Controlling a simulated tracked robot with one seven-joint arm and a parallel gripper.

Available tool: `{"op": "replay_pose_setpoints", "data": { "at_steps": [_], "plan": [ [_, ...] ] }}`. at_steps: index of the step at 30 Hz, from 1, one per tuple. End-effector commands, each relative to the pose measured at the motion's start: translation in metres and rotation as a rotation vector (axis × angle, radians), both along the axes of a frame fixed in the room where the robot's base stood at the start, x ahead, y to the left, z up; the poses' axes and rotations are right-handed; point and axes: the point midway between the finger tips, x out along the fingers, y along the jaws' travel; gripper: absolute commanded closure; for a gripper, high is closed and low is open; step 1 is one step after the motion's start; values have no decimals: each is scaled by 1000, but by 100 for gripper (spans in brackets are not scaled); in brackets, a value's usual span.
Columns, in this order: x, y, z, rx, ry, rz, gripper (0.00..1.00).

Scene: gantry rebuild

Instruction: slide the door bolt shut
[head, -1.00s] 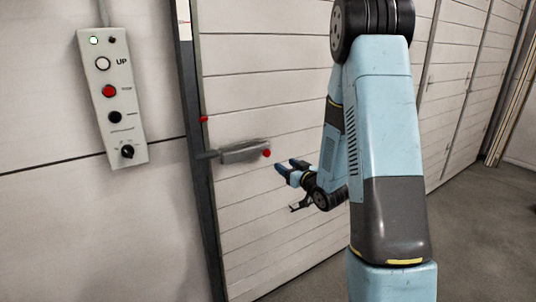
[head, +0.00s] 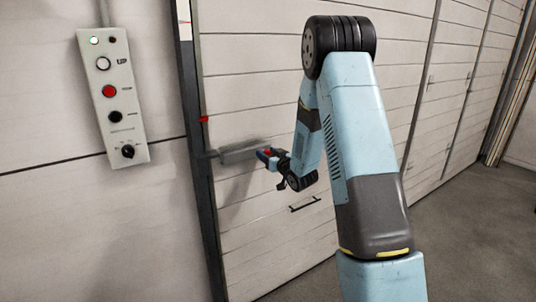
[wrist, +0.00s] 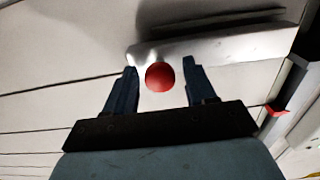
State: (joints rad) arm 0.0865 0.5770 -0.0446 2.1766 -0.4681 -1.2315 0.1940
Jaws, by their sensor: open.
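The door bolt's grey housing (head: 240,152) is on the white slatted door, beside the dark door post (head: 197,165). A short dark piece (head: 208,154) stands between housing and post; I cannot tell whether it is the bolt's end. The red knob (wrist: 160,77) is at the housing's right end in the head view. My gripper (head: 267,154) is at the knob in the head view. In the wrist view my gripper (wrist: 160,84) is open, one finger on each side of the knob, with visible gaps. The silver housing (wrist: 215,47) lies beyond the fingers.
A control panel (head: 117,100) with buttons and a knob hangs on the wall left of the post. A red mark (head: 203,119) sits on the post's edge. A dark handle (head: 305,204) is on the door below my arm. Grey floor (head: 470,240) is clear at right.

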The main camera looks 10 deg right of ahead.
Motion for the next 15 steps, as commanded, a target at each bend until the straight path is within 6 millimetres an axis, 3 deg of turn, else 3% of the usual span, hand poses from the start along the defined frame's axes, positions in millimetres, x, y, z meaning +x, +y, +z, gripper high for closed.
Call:
{"op": "replay_pose_setpoints", "data": {
  "at_steps": [13,15],
  "plan": [
    [10,3,0,0,1,-2,45],
    [10,2,0,0,1,-2,50]
  ]
}}
